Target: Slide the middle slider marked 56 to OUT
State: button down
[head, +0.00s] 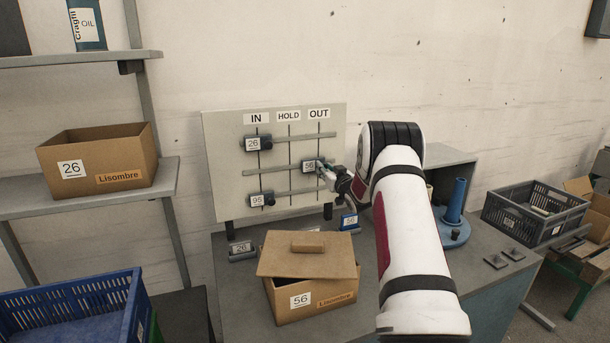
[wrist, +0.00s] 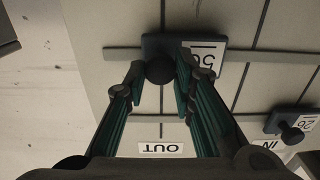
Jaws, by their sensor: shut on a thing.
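The middle slider marked 56 (head: 308,166) is a dark block with a white label and a round knob. It sits on the middle rail of the grey panel (head: 225,165), at the vertical line under the OUT sign (head: 319,114). In the wrist view the slider (wrist: 205,62) has its knob on the line that leads to the OUT sign (wrist: 161,147). My gripper (head: 326,174) reaches the panel from the right. In the wrist view my gripper (wrist: 160,76) is shut on the knob, one finger on each side.
Slider 26 (head: 252,143) and slider 95 (head: 257,200) are on the upper and lower rails at IN. A blue spindle (head: 455,205) stands right of my arm.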

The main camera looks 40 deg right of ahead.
jog(key=shift+s+d, duration=0.2)
jog(key=shift+d, duration=0.5)
jog(key=shift+s+d, duration=0.2)
jog(key=shift+d, duration=0.45)
jog(key=c, duration=1.3)
grip_release()
jog(key=shift+d, duration=0.15)
jog(key=shift+c, duration=0.2)
jog(key=shift+s, duration=0.1)
jog(key=v, duration=1.2)
jog(key=shift+r, duration=0.1)
